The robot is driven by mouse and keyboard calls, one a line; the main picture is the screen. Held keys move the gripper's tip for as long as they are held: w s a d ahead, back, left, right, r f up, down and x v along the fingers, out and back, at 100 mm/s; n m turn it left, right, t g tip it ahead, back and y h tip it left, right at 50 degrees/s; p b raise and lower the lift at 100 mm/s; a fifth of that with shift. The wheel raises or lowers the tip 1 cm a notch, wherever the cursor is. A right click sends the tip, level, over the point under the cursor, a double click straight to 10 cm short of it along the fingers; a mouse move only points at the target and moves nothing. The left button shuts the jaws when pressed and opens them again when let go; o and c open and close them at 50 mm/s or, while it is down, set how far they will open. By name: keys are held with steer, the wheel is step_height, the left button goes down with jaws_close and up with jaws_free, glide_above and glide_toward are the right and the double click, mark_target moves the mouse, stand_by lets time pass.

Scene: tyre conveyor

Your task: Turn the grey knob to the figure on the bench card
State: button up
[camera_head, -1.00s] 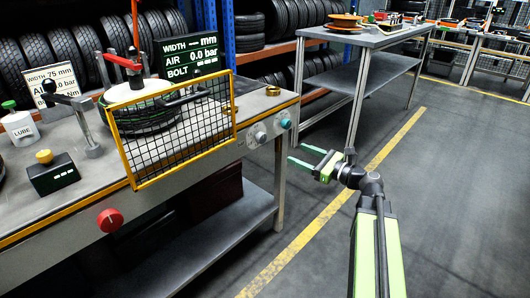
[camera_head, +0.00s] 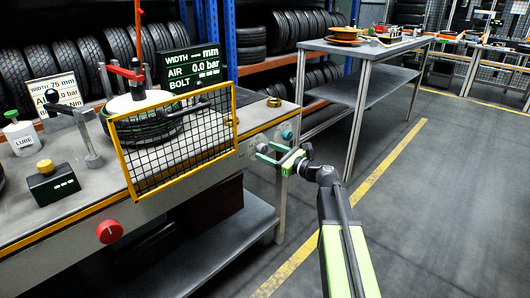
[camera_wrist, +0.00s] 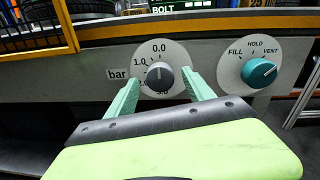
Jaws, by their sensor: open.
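The grey knob (camera_wrist: 159,77) sits on a round white dial marked in bar, with 0.0 at the top and 1.0 at upper left; lower figures are partly covered. Its pale mark points up, towards 0.0. My gripper (camera_wrist: 161,82) is open, its green fingers on either side of the knob, with visible gaps; contact is not seen. In the head view my gripper (camera_head: 264,152) is at the bench's front panel and largely hides the knob. The bench card (camera_head: 52,88) reads width 75 mm; its bar figure is partly hidden by a black lever.
A teal knob (camera_wrist: 259,72) marked FILL, HOLD, VENT is right of the grey knob. The display (camera_head: 192,66) reads AIR 0.0 bar. A yellow-framed mesh guard (camera_head: 178,140) stands to the left, above a red button (camera_head: 109,231). Open floor lies right.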

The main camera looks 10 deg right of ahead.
steer(key=shift+w+a, duration=0.45)
steer(key=c, duration=1.2)
steer(key=shift+a, duration=0.4)
jaws_close()
steer(key=shift+d, duration=0.25)
